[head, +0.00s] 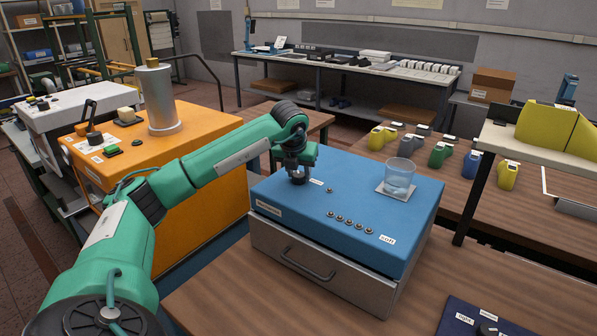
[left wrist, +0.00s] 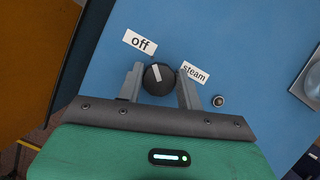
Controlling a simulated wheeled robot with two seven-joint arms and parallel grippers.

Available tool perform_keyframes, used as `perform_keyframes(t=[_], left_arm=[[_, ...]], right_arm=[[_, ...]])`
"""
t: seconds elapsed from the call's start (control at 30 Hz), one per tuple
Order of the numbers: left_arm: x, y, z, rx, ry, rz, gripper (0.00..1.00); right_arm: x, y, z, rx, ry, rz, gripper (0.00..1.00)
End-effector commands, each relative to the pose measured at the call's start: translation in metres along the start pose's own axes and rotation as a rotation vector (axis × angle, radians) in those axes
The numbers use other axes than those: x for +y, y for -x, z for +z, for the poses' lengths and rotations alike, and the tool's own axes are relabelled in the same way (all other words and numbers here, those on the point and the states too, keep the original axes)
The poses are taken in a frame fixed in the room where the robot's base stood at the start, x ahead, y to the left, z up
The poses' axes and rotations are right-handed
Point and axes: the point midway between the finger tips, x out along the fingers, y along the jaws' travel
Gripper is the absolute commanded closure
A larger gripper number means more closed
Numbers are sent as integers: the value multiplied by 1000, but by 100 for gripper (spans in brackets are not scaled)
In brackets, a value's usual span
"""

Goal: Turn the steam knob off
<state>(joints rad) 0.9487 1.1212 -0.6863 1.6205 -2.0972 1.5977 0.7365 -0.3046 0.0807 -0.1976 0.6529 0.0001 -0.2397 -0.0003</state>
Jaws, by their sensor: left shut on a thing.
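The steam knob is a round black knob (left wrist: 158,80) with a white pointer mark, on the blue top of a box (head: 340,200). In the left wrist view the mark points up and slightly left, towards the "off" label (left wrist: 140,41). The "steam" label (left wrist: 194,73) is just right of the knob. My left gripper (left wrist: 160,84) has its two grey fingers on either side of the knob, shut on it. In the head view my left gripper (head: 298,175) points down at the box's back left corner and hides the knob. My right gripper is not in view.
A glass of water (head: 400,176) stands on a white pad at the box's right. A row of small round studs (head: 350,223) and a "soft" label (head: 387,239) are near the front edge. The orange machine (head: 150,165) stands left. A dark blue board (head: 480,318) lies front right.

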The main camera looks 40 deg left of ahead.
Motion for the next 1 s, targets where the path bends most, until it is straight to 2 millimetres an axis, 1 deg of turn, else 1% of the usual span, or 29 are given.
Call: perform_keyframes(t=[0.17, 0.2, 0.27, 0.3, 0.57, 0.67, 0.77, 0.87, 1.0], left_arm=[[1, 1, 2, -4, 2, 0, 86], [1, 1, 2, -4, 2, 0, 56], [1, 1, 1, -4, 2, 0, 44], [1, 1, 1, -3, 2, 0, 42], [0, 1, 0, -1, 0, 0, 42], [0, 6, 1, -2, 0, -1, 42], [0, 20, 1, -4, 0, -1, 42], [0, 41, 1, -6, 0, -2, 42], [0, 75, 1, -7, 0, -2, 42]], right_arm=[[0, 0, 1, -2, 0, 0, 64], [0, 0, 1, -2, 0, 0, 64], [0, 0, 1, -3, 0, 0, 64], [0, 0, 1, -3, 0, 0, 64], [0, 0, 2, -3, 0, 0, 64], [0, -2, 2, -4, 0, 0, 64], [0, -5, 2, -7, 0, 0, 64], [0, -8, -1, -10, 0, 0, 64], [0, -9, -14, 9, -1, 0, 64]])
